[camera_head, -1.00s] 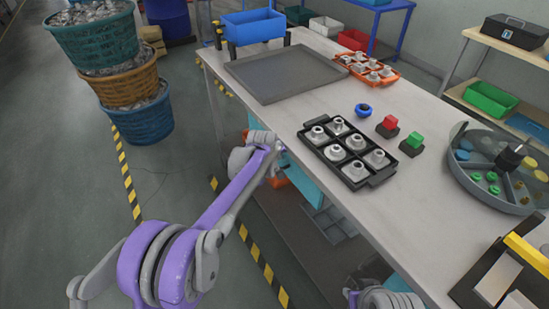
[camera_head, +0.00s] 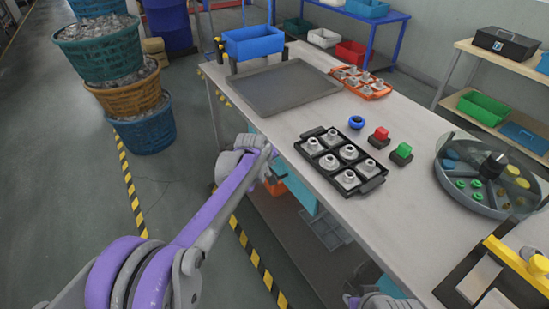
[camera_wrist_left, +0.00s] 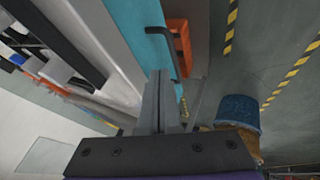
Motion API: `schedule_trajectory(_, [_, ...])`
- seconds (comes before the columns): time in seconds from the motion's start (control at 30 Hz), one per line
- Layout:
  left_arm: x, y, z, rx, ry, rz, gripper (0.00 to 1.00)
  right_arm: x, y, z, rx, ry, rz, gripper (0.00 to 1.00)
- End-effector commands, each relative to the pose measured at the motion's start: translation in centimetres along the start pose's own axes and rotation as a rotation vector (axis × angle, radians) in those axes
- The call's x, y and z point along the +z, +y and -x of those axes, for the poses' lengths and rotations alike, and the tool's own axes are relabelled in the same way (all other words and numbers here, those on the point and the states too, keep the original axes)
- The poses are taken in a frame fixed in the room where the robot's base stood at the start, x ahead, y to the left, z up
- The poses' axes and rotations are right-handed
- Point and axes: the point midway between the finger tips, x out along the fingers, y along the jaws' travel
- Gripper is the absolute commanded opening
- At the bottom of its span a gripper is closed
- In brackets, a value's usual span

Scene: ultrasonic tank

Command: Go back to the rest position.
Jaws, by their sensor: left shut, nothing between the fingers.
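My left arm comes in from the left in the head view. Its wrist and left gripper (camera_head: 268,160) are beside the near long edge of the workbench (camera_head: 405,205), outside the benchtop. In the left wrist view the two grey fingers (camera_wrist_left: 160,85) are shut together with nothing between them. The turquoise panel (camera_wrist_left: 148,35) and an orange bin (camera_wrist_left: 177,38) under the bench show beyond them. A grey part of my right arm shows at the bottom edge of the head view; its fingers are not visible.
On the bench are a black tray of metal parts (camera_head: 325,172), a grey tray (camera_head: 283,88), red (camera_head: 378,137) and green (camera_head: 401,153) buttons, and a round tank (camera_head: 447,192). Stacked baskets (camera_head: 148,133) stand left. Striped floor between is clear.

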Motion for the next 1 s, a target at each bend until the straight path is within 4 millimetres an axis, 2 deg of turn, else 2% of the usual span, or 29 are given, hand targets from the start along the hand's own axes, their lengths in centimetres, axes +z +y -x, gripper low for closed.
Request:
schedule_trajectory(0.17, [-0.1, 0.0, 0.4, -0.001, -0.001, 0.000, 0.00, -0.1, 0.0, 0.2, 0.000, 0.001, 0.000, 0.27])
schedule_trajectory(0.27, [-0.1, -0.4, 1.4, -0.006, -0.001, -0.010, 0.00, -0.2, 0.0, 0.2, 0.000, 0.001, 0.000, 0.27])
schedule_trajectory(0.37, [0.3, -1.6, 4.1, -0.020, -0.002, -0.041, 0.00, -0.4, 0.0, 0.5, 0.000, 0.002, 0.000, 0.27])
schedule_trajectory(0.47, [1.2, -3.7, 8.2, -0.044, -0.006, -0.093, 0.00, -0.7, 0.0, 0.9, 0.000, 0.005, 0.000, 0.27])
schedule_trajectory(0.6, [3.8, -7.3, 14.2, -0.081, -0.016, -0.179, 0.00, -1.2, 0.0, 1.5, 0.000, 0.008, 0.000, 0.27])
schedule_trajectory(0.7, [6.2, -10.1, 17.9, -0.107, -0.025, -0.242, 0.00, -1.5, 0.0, 1.9, 0.000, 0.010, 0.000, 0.27])
schedule_trajectory(0.9, [12.3, -16.1, 23.8, -0.157, -0.051, -0.361, 0.00, -2.2, 0.0, 2.7, 0.000, 0.015, 0.000, 0.27])
schedule_trajectory(1.0, [15.6, -18.9, 25.8, -0.178, -0.065, -0.417, 0.00, -2.5, 0.0, 3.1, 0.000, 0.018, 0.000, 0.27])
